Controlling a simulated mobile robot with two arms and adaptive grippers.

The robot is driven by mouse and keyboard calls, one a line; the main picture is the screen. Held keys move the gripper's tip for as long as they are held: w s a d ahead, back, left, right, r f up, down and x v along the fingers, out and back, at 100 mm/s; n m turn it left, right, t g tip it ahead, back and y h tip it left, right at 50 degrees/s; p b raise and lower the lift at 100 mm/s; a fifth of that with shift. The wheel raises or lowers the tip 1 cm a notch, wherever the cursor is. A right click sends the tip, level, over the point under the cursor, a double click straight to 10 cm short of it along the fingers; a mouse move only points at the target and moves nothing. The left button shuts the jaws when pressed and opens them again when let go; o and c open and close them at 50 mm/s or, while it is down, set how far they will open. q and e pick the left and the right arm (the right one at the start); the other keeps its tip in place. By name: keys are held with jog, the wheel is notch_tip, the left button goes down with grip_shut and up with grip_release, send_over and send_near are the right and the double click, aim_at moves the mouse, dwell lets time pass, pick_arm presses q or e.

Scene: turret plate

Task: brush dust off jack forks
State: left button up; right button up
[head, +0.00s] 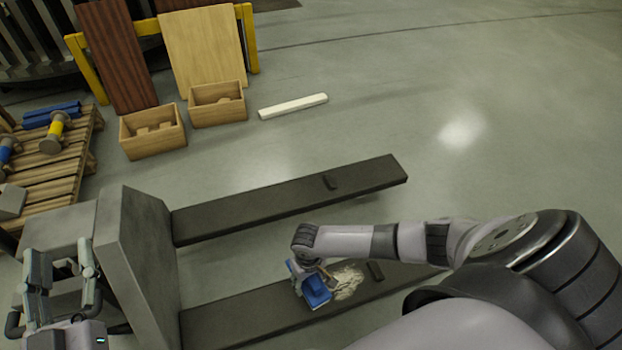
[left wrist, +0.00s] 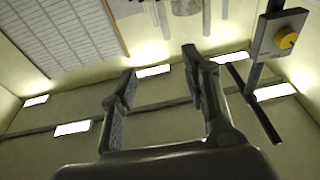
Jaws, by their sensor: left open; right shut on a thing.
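The pallet jack's two dark forks stretch to the right from its grey upright body (head: 140,265). The far fork (head: 270,205) looks bare apart from a small dark block. A pale patch of dust (head: 349,281) lies on the near fork (head: 235,318). My right gripper (head: 318,275) is shut on a blue tool (head: 314,291), apparently the brush, at the near fork just left of the dust. Its bristles and any contact are unclear. My left gripper (head: 58,255) is open and empty beside the jack body, and its spread fingers show in the left wrist view (left wrist: 160,85).
A wooden pallet (head: 62,165) with spools stands at the left. Two wooden boxes (head: 153,143) (head: 217,113) and a white bar (head: 293,106) lie behind the jack. Boards (head: 203,50) lean on a yellow rack (head: 252,40). The floor at the upper right is clear.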

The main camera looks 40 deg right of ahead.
jog(key=shift+r+p, duration=0.5)
jog(key=shift+r, duration=0.05)
jog(key=shift+r+p, duration=0.4)
jog(key=shift+p, duration=0.1)
jog(key=shift+r+p, duration=0.4)
jog(key=shift+p, duration=0.05)
pick_arm(q)
jog(key=s+a+f+g+y, duration=0.1)
jog(key=s+a+f+g, duration=0.1)
jog(key=f+g, duration=0.3)
jog(key=s+a+f+g+y+p, duration=0.1)
jog(key=s+a+f+g+y, duration=0.1)
jog(key=f+g, duration=0.4)
jog(key=shift+s+a+f+n, duration=0.45)
jog(key=shift+s+f, duration=0.95)
jog(key=shift+f, duration=1.3)
pick_arm(e)
jog(key=shift+r, duration=0.45)
pick_arm(q)
jog(key=shift+a, duration=0.1)
